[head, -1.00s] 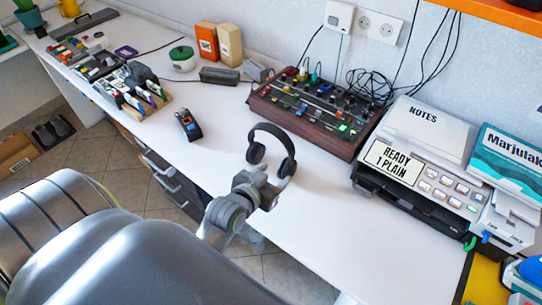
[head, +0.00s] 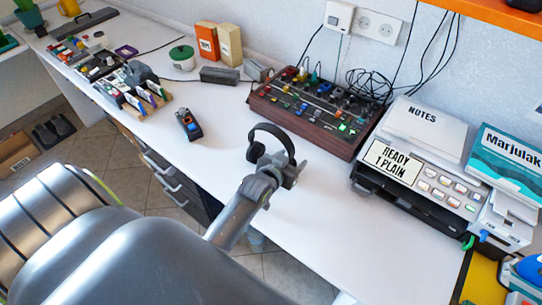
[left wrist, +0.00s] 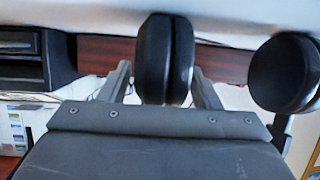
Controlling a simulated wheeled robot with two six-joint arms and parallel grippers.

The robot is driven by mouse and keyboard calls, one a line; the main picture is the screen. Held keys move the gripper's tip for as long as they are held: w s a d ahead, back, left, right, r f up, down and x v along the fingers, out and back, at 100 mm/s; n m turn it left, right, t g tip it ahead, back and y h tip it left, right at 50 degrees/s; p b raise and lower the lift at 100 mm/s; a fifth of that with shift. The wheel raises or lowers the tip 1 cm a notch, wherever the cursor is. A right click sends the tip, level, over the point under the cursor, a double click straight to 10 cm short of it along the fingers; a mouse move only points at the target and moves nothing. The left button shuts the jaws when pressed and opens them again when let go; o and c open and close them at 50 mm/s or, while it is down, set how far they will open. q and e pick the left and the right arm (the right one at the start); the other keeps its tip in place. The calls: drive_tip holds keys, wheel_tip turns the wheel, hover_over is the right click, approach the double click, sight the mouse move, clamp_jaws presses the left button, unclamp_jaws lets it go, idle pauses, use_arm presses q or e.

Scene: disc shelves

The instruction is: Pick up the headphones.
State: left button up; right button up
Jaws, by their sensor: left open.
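The black over-ear headphones (head: 270,128) stand on the white desk with the headband arched upward. My left gripper (head: 290,168) is at their near side, by the right ear cup, and covers part of them in the head view. In the left wrist view, one black ear cup (left wrist: 165,60) is between the two open fingers of my left gripper (left wrist: 162,85). The other ear cup (left wrist: 285,74) is outside the fingers at the right. I cannot tell whether the fingers touch the cup. My right gripper is not in view.
A wood-sided mixer (head: 318,112) with knobs stands behind the headphones. A printer (head: 430,165) is to the right. A small black handheld device (head: 188,125) lies to the left. The desk in front of the printer (head: 350,225) is clear.

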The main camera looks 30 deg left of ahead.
use_arm(q)
drive_tip(key=shift+c, duration=0.5)
drive_tip(key=c, duration=1.1)
